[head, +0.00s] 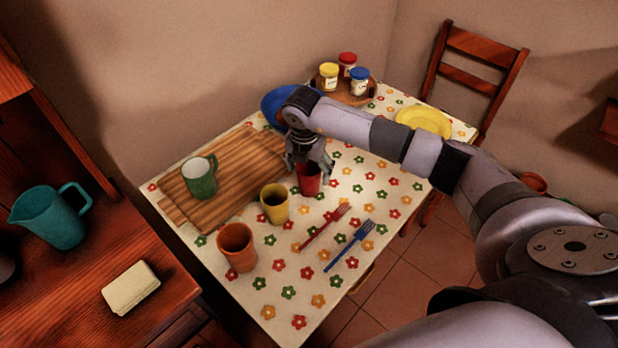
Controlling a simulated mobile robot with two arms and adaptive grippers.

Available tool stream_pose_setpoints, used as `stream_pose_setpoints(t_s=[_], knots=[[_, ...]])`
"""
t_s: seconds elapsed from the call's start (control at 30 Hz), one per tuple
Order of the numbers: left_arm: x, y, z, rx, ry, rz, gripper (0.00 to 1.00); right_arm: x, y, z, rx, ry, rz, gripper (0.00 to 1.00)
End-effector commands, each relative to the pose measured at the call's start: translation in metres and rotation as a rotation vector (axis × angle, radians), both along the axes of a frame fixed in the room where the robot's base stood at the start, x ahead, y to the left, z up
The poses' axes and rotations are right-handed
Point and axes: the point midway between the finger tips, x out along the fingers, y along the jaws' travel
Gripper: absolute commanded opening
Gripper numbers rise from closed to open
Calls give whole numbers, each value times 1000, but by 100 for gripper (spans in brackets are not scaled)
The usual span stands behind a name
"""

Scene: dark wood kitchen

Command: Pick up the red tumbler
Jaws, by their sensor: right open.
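The red tumbler (309,183) stands upright on the flowered tablecloth (292,285), near the middle of the table. My right gripper (309,168) points down over it, with its fingers at the tumbler's rim. The gripper is open, and its fingers hide part of the rim. I cannot tell whether a finger touches the tumbler. My left gripper does not show.
A yellow tumbler (275,209) stands close at the lower left, with an orange tumbler (237,250) beyond. A red fork (325,228) and blue fork (350,246) lie in front. A cutting board (240,160) with a green mug (200,179) is left; a blue bowl (272,101) is behind.

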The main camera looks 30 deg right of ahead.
Motion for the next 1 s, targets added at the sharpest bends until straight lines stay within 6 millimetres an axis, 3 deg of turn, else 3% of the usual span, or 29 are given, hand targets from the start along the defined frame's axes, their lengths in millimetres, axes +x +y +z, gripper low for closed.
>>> stream_pose_setpoints(t_s=[0.2, 0.47, 1.0], knots=[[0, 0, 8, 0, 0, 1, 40, 2, -4, -27, 1, 1, 1, 74], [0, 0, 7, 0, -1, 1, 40, 3, -5, -30, 0, 0, 1, 74], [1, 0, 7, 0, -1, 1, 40, 3, -5, -29, 1, -1, 1, 39]])
